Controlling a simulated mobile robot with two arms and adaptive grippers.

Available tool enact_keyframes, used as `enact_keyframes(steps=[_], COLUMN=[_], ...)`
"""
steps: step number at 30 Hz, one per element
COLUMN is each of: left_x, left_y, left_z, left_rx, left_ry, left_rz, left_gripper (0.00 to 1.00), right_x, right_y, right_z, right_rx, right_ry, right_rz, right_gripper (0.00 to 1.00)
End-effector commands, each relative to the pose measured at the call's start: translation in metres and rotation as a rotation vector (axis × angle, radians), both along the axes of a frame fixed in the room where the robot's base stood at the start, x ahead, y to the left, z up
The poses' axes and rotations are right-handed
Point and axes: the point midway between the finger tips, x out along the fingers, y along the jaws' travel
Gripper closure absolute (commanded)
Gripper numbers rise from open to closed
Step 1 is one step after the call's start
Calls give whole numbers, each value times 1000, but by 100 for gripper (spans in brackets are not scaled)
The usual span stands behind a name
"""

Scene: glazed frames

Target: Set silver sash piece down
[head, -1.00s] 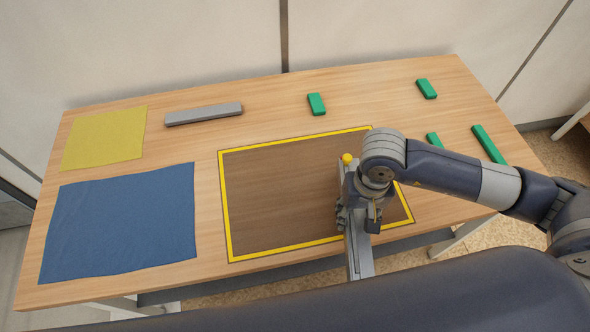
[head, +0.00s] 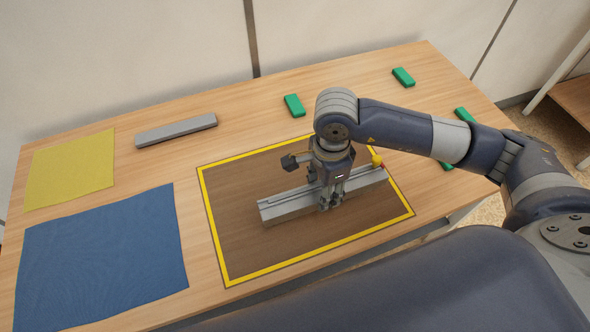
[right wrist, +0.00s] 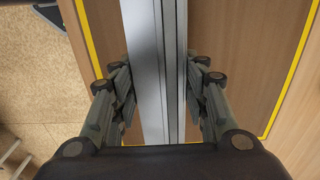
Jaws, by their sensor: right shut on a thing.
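The silver sash piece (head: 285,206) is a long grey grooved bar. It lies lengthwise left to right over the brown area with the yellow border (head: 236,236); I cannot tell whether it touches the surface. A yellow knob (head: 377,160) shows by its right end. My right gripper (head: 331,203) is shut on the bar near its middle, from above. In the right wrist view the bar (right wrist: 145,60) runs between the fingers (right wrist: 160,98), with the yellow border on both sides. My left gripper is not in view.
Another grey bar (head: 176,130) lies at the back left. A yellow cloth (head: 70,170) and a blue cloth (head: 100,258) lie on the left. Green blocks (head: 294,105) (head: 403,77) (head: 464,115) lie at the back and right.

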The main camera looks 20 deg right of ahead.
Motion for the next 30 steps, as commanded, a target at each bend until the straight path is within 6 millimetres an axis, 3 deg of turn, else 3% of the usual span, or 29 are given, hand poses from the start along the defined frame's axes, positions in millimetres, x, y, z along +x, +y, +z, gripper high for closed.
enact_keyframes(steps=[3, 9, 18, 25, 30], left_x=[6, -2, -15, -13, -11], left_y=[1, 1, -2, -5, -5], left_z=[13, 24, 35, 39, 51], left_rx=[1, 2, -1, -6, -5], left_ry=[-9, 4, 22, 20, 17], left_rz=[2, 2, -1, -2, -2], left_gripper=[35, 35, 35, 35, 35], right_x=[28, 69, 118, 128, 128], right_y=[9, 20, 33, 36, 36], right_z=[3, -2, -8, -14, -36], right_rx=[3, 2, 1, 1, 1], right_ry=[-3, -3, -2, 0, 1], right_rz=[-2, -1, 1, 3, 1], right_gripper=[84, 84, 84, 84, 84])
